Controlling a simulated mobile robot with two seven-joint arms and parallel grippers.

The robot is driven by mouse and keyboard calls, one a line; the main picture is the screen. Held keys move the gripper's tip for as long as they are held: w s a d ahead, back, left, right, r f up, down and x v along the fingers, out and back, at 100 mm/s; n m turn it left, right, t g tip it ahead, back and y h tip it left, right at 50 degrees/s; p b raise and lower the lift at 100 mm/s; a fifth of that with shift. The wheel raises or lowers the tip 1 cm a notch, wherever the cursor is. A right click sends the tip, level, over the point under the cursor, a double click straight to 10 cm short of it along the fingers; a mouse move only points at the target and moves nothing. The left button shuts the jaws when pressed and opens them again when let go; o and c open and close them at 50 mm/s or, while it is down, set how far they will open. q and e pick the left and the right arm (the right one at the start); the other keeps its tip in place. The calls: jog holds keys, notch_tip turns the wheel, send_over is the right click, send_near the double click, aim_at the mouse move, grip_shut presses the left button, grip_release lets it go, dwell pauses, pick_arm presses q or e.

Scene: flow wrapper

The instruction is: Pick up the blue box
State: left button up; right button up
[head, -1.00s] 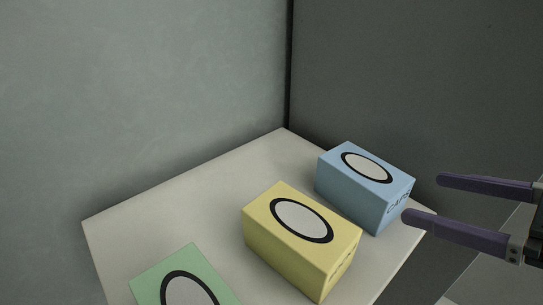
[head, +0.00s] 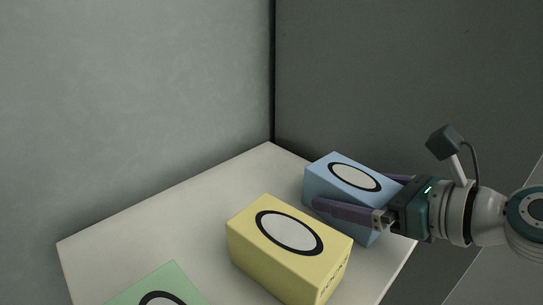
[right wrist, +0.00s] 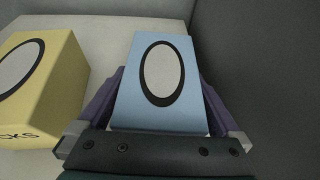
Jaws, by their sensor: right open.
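The blue box (head: 340,181) has a white oval with a black ring on top and stands at the back right of the pale table (head: 150,232). My right gripper (head: 352,193) is open and reaches in from the right, with one finger on either side of the box. In the right wrist view the blue box (right wrist: 160,85) lies between the two purple fingers. I cannot tell whether either finger touches it. The near finger hides part of the box's side in the head view. My left gripper is not in view.
A yellow box (head: 290,246) stands close to the blue box, on the near finger's side; it also shows in the right wrist view (right wrist: 50,80). A green box (head: 150,285) is at the front left. Walls (head: 400,80) rise behind the table. The table's back left is clear.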

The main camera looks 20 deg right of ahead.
jog(key=c, duration=1.2)
jog(key=shift+o, duration=0.2)
